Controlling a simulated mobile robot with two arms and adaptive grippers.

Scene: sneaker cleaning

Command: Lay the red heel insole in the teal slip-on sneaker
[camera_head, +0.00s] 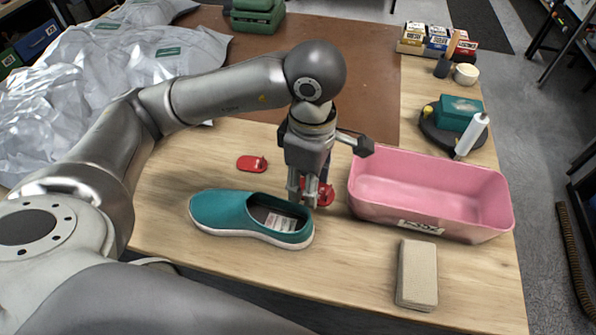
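The teal slip-on sneaker (224,211) lies on the wooden table with its toe to the left. Its opening faces up and shows a pale printed label inside. One red heel insole (250,164) with a small knob lies flat behind the sneaker. A second red piece (326,197), also with a knob, is just right of the sneaker's heel, partly hidden by my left gripper. My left gripper (308,196) points down at this second piece. Its fingers overlap the piece in the picture, and I cannot tell whether they are closed on it. My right gripper is out of view.
A pink bin (432,220) stands close right of the gripper. A beige block (417,274) lies at the front right. A round dark stand (436,128) with a teal block and white bottle is farther back. Boxes (436,40) stand at the back right.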

